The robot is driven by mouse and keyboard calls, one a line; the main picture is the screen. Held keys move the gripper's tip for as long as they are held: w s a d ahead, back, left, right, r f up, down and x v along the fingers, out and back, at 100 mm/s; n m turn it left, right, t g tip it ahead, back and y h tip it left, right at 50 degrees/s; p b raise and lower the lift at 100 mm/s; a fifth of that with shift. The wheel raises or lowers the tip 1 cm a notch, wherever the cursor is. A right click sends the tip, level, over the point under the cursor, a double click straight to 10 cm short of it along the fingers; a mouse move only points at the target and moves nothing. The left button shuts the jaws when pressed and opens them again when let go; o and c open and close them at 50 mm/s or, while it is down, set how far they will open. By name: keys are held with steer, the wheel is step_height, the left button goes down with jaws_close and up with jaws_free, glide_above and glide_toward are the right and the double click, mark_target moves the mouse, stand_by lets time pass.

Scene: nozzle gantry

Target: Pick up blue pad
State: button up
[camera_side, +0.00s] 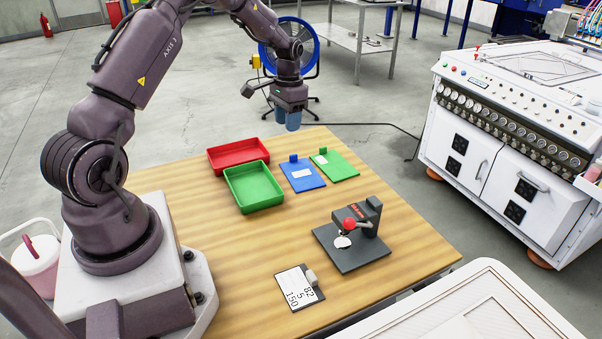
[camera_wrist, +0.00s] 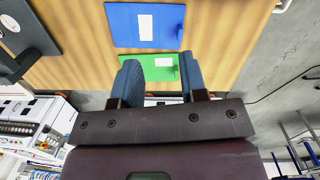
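The blue pad (camera_side: 304,181) lies flat on the wooden table, with a white label and a small blue block at its back edge. It also shows at the top of the wrist view (camera_wrist: 123,31), where its small block is by its right edge. My gripper (camera_side: 286,122) is above the table's back edge, higher than the pad and behind it. Its two blue fingers stand apart with nothing between them, as the wrist view shows (camera_wrist: 159,62). A green pad (camera_side: 343,170) lies just right of the blue pad; the fingers partly overlap it in the wrist view (camera_wrist: 133,60).
A red tray (camera_side: 212,162) and a green tray (camera_side: 232,200) are left of the pads. A dark press-like device (camera_side: 350,258) with a red knob and a dark plate with a numbered card (camera_side: 296,288) are nearer the front. A white machine (camera_side: 505,150) stands right.

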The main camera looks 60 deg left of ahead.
steer(key=w+a+m, duration=0.1)
steer(key=w+a, duration=0.2)
steer(key=m, duration=0.1)
glide_toward(302, 171)
steer(key=shift+t, duration=0.3)
steer(key=a+f, duration=0.1)
steer(key=f, duration=0.1)
steer(key=a+f, duration=0.2)
steer(key=f, duration=0.1)
steer(key=a+f, duration=0.2)
steer(key=shift+s+f, duration=0.15)
steer(key=shift+s, duration=0.15)
jaws_close()
